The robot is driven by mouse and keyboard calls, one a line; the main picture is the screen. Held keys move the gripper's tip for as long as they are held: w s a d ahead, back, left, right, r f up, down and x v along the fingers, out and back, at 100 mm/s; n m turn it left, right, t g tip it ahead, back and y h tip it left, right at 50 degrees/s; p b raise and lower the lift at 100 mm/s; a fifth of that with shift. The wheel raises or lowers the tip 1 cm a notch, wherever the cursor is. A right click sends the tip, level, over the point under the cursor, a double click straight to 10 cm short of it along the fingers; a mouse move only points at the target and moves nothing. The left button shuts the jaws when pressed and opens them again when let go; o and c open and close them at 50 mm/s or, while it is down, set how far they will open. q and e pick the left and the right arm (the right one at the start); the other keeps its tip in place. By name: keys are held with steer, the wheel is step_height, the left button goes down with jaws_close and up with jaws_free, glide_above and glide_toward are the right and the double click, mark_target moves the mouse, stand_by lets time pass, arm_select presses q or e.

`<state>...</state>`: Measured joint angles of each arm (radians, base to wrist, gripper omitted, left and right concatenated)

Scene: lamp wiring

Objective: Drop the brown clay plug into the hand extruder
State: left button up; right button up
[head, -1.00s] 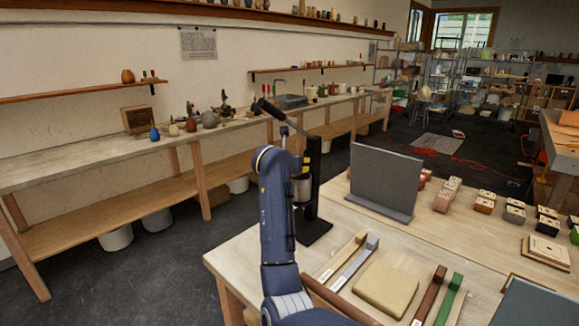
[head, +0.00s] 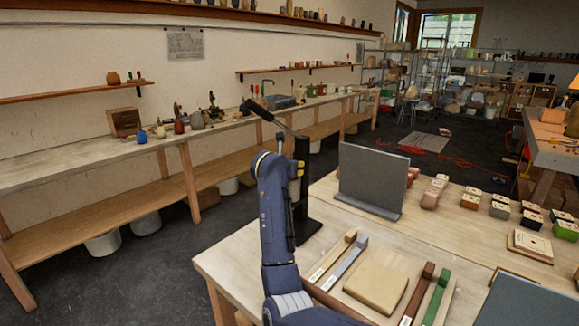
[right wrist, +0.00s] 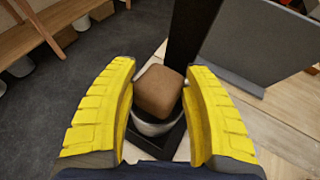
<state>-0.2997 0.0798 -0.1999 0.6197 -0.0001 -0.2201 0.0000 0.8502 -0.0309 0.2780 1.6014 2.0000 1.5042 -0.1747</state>
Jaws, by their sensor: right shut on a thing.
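The hand extruder is a tall black stand (head: 303,205) with a long lever on top, at the left corner of the near table. Its metal barrel (right wrist: 150,127) shows open-topped in the right wrist view; my arm hides it in the head view. My right gripper (head: 298,172) is beside the stand. In the right wrist view its yellow fingers (right wrist: 160,98) are shut on the brown clay plug (right wrist: 158,91), a rounded block. The plug appears over the barrel's mouth and covers part of its rim; I cannot tell whether it is inside. My left gripper is not in view.
A grey upright panel (head: 370,180) stands right of the extruder. A tan slab (head: 377,287) and coloured bars (head: 437,297) lie on the near table (head: 235,260). Several small boxes (head: 500,208) sit further right. Open floor lies to the left.

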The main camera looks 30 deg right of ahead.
steer(key=o, duration=1.6)
steer(key=shift+v, duration=6.05)
